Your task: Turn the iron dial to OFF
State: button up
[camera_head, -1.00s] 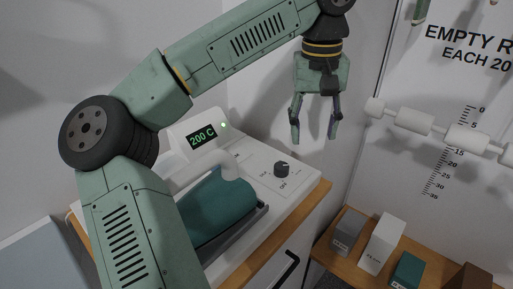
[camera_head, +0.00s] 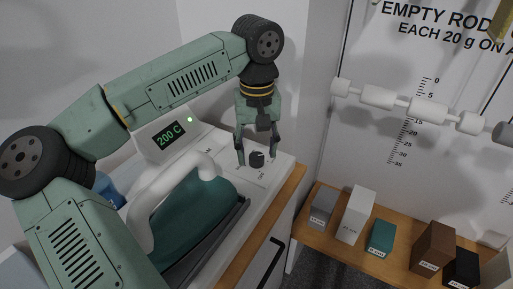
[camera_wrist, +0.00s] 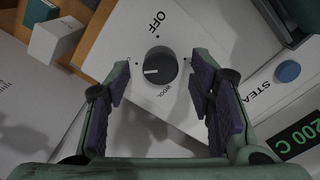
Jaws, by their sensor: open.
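The iron dial (camera_head: 257,158) is a dark round knob on the white panel of the ironing station. In the wrist view the dial (camera_wrist: 163,72) has a white pointer mark aimed to the left, not at the OFF label (camera_wrist: 155,22), which lies above the dial. The WOOL label lies below it. My gripper (camera_head: 257,150) is open and empty, pointing down over the dial. In the wrist view its fingers (camera_wrist: 162,84) show on either side of the dial, apart from it. The display (camera_head: 169,135) reads 200 C with a lit green light.
The teal iron (camera_head: 190,215) with a white handle (camera_head: 165,185) stands beside the panel. A blue button (camera_wrist: 287,71) is near the STEAM label. Boxes, including a white one (camera_head: 356,214), stand on a wooden shelf at right. A rod with white weights hangs above.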

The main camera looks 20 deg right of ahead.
jog(key=shift+f, duration=0.65)
jog(key=shift+c, duration=0.6)
jog(key=c, duration=1)
jog(key=shift+c, duration=0.2)
